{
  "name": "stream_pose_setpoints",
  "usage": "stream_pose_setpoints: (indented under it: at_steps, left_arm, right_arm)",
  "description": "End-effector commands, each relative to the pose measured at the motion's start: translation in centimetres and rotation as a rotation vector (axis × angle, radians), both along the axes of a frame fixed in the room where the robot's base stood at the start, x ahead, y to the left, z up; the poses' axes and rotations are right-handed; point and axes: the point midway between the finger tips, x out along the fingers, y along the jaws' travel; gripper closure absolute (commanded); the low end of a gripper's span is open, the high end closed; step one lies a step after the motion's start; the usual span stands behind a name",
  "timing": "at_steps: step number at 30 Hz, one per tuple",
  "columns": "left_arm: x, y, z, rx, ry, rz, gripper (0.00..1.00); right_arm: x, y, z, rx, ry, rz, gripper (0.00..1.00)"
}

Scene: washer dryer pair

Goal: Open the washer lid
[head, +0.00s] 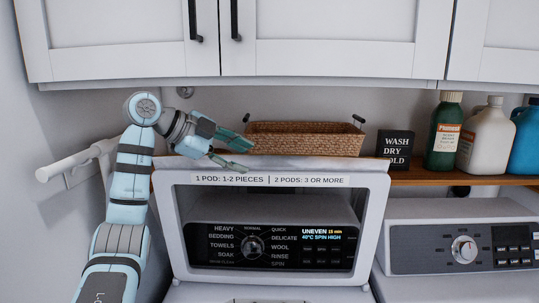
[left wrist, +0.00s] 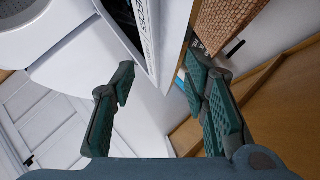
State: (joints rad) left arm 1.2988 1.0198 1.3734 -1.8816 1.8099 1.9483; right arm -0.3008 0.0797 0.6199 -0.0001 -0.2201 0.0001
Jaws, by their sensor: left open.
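The washer lid (head: 178,235) is a white frame with a wide window and a label strip along its top edge. It stands raised in front of the washer's control panel (head: 285,247), which shows through the window. My left gripper (head: 243,160) is open and empty at the top left edge of the lid, fingers pointing right. In the left wrist view the lid's edge (left wrist: 166,60) shows ahead, between the open fingers (left wrist: 160,100). I cannot tell whether a finger touches it. My right gripper is not in view.
A wicker basket (head: 300,138), a dark sign (head: 395,145) and several bottles, one green (head: 443,135), stand on the wooden shelf (head: 425,175) behind. White cabinets (head: 330,35) hang above. The dryer (head: 430,245) is at the right. A wall lies close at the left.

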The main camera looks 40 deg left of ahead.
Motion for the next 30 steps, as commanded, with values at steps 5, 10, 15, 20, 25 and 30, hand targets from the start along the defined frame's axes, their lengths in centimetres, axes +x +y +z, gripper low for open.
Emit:
stream_pose_setpoints:
  at_steps: [5,10,15,20,25,30]
  left_arm:
    - [3.9,-1.5,0.0,-0.002,0.004,-0.003,0.59]
    - [6.3,-2.2,-1.9,-0.002,0.003,-0.002,0.59]
    - [7.2,-2.5,-2.6,-0.002,0.003,-0.001,0.59]
    - [7.3,-2.6,-2.7,-0.002,0.002,0.0,0.59]
    - [7.3,-2.6,-2.7,-0.002,0.002,-0.001,0.71]
    - [7.3,-2.5,-2.6,-0.002,0.001,0.0,0.99]
  right_arm:
    - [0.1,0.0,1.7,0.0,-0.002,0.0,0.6]
    - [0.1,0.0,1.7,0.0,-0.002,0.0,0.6]
    - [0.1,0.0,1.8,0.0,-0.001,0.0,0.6]
    - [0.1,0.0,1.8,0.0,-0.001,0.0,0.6]
    - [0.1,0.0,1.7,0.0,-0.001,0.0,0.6]
    - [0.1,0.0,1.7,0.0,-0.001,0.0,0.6]
